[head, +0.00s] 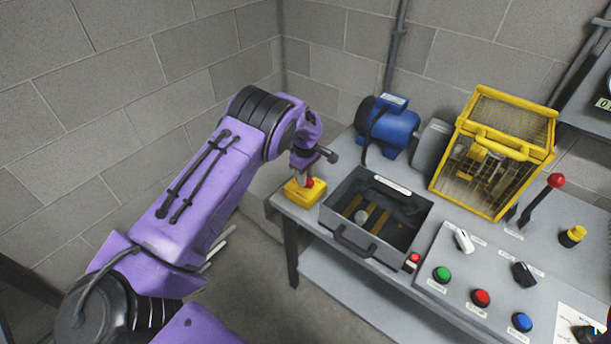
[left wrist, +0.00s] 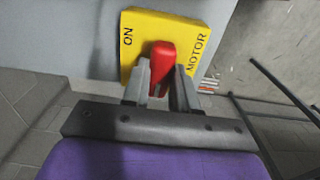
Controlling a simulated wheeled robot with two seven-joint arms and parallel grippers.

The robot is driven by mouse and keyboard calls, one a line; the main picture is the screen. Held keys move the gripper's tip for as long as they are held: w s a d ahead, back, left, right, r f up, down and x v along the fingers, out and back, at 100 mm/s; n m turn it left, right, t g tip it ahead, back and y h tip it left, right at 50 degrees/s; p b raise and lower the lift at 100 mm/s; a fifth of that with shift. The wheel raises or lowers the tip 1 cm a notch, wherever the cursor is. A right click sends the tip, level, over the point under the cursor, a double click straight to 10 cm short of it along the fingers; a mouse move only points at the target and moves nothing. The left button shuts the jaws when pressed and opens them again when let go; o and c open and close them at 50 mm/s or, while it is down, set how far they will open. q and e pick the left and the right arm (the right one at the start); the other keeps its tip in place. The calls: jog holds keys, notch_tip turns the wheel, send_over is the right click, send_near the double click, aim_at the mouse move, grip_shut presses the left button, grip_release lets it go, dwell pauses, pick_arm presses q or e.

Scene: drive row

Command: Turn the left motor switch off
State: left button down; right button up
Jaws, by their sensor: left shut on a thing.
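The left motor switch is a yellow box (head: 302,194) at the left end of the grey bench, with a red handle (head: 309,183). In the left wrist view the yellow plate (left wrist: 140,30) reads ON at its left side and MOTOR at its right. The red handle (left wrist: 162,60) stands out from the plate between my fingers. My left gripper (head: 306,176) is shut on this handle; its fingers (left wrist: 160,82) lie on either side of it in the left wrist view. My right gripper is not in view.
A grey open drawer box (head: 428,207) stands right of the switch, with a blue motor (head: 392,128) behind. Further right are a yellow cage (head: 545,153), a red-knobbed lever (head: 556,181) and a panel with coloured buttons (head: 481,298). A block wall (head: 120,80) bounds the left and back.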

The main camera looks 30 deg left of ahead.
pick_arm(q)
jog(key=shift+s+f, duration=0.15)
dwell(0.3)
jog(key=c, duration=1)
grip_release()
jog(key=shift+o, duration=0.6)
jog(key=shift+a, duration=0.1)
notch_tip(320, 180, up, 10)
jog(key=b, duration=0.2)
jog(key=shift+r+b, duration=0.25)
jog(key=shift+b, duration=0.1)
